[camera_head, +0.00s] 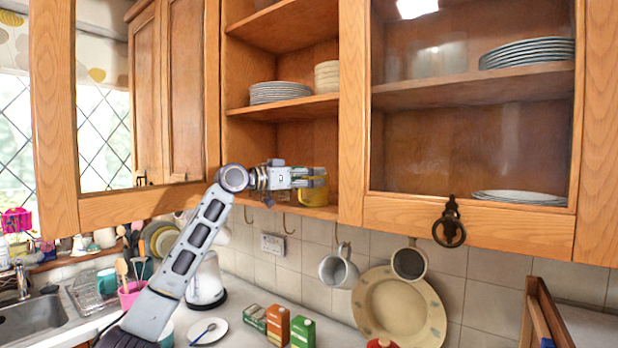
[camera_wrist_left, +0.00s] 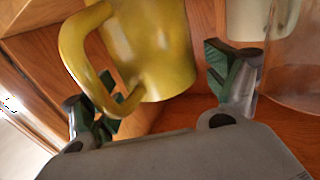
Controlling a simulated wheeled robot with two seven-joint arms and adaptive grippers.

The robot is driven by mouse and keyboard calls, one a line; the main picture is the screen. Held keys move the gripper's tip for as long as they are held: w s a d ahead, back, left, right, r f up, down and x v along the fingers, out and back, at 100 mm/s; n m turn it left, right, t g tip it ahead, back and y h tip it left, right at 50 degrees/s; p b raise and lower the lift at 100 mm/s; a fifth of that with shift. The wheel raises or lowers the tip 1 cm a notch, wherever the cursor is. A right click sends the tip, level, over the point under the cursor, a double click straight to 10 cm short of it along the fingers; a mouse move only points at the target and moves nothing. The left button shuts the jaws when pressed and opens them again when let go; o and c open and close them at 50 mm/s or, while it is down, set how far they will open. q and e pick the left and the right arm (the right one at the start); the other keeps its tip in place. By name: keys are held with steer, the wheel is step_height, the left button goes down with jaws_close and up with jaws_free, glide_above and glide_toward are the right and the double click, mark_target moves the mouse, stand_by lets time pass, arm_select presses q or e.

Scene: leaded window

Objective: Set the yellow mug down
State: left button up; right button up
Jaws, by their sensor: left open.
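The yellow mug (camera_head: 317,195) is in the open middle cabinet, on its bottom board (camera_head: 327,211). In the left wrist view, the mug (camera_wrist_left: 155,50) appears tilted, with its handle on the left. My left gripper (camera_head: 316,178) reaches into the cabinet from the left and covers part of the mug. In the left wrist view, my left gripper (camera_wrist_left: 165,95) is open, with a finger to either side of the mug's lower part. The left finger is close to the handle; contact cannot be told. My right gripper is not in view.
A pale cup (camera_wrist_left: 262,18) and a clear glass (camera_wrist_left: 293,80) stand beside the right finger. Stacked plates (camera_head: 280,92) sit on the shelf above. The cabinet's divider (camera_head: 351,120) stands right of my gripper. Mugs (camera_head: 339,268) hang below.

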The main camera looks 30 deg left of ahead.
arm_select(q)
steer(key=shift+r, duration=0.2)
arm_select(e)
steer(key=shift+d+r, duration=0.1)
arm_select(q)
steer(key=shift+s+a+f, duration=0.1)
steer(key=shift+s+a, duration=0.3)
steer(key=shift+s, duration=0.2)
steer(key=b+v, duration=0.3)
steer(key=v, duration=0.7)
steer(key=shift+s, duration=0.25)
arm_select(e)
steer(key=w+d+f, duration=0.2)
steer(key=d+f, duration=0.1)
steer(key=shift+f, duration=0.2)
arm_select(q)
steer(key=shift+a, duration=0.15)
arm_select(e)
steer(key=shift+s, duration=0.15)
